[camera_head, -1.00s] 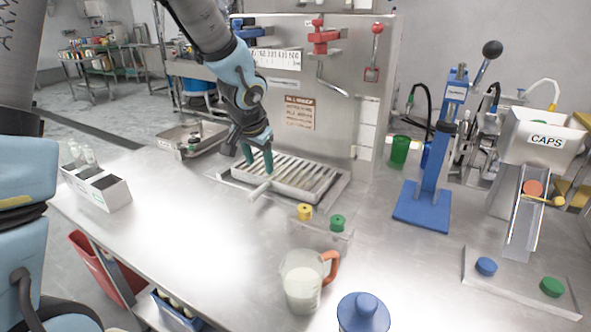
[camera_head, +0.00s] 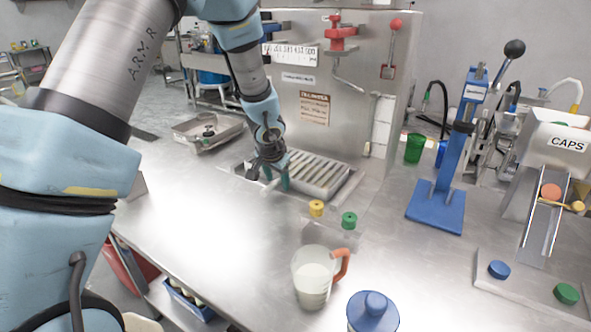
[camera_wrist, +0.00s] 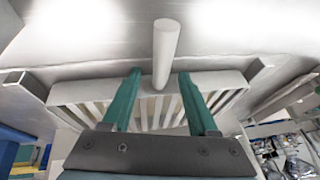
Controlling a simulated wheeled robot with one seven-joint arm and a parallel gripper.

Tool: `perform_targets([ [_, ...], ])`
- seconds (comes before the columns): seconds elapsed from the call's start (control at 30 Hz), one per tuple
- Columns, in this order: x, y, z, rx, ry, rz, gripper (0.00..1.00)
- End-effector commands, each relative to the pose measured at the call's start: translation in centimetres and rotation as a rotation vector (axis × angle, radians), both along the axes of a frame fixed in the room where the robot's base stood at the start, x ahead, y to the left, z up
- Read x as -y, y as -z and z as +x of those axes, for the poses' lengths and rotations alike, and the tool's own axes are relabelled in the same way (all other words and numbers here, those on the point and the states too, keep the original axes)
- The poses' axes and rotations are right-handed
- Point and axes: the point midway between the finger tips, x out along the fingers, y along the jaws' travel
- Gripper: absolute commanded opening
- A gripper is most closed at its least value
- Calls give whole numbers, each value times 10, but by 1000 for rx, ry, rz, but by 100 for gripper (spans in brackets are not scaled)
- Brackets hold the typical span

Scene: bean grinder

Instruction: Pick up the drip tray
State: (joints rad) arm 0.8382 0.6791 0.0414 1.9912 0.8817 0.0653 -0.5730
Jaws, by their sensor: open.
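The drip tray (camera_head: 322,173) is a metal tray with a slatted top, lying at the foot of the steel machine in the head view. It also shows in the wrist view (camera_wrist: 88,92), with a pale round handle (camera_wrist: 166,54) sticking out from its edge. My gripper (camera_head: 277,182) is at the tray's left end, over the handle. In the wrist view my gripper's green fingers (camera_wrist: 158,88) are apart, one on each side of the handle, with gaps to it. Whether the fingertips are level with the handle is hard to tell.
A milk pitcher (camera_head: 313,277) with an orange handle and a blue-lidded container (camera_head: 372,312) stand at the front. Yellow (camera_head: 316,208) and green (camera_head: 349,220) knobs sit before the tray. A blue press (camera_head: 440,190) stands right. The left middle of the counter is clear.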

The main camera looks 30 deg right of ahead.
Motion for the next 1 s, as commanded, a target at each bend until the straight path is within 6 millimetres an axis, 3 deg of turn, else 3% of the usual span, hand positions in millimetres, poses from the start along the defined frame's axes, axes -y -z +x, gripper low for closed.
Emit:
perform_targets([
  [0.2, 0, 0, 0, 0, 0, 0, 58],
  [0.73, 0, 0, 0, 0, 1, 0, 0],
  [1.0, 0, 0, 0, 0, 1, 0, 0],
])
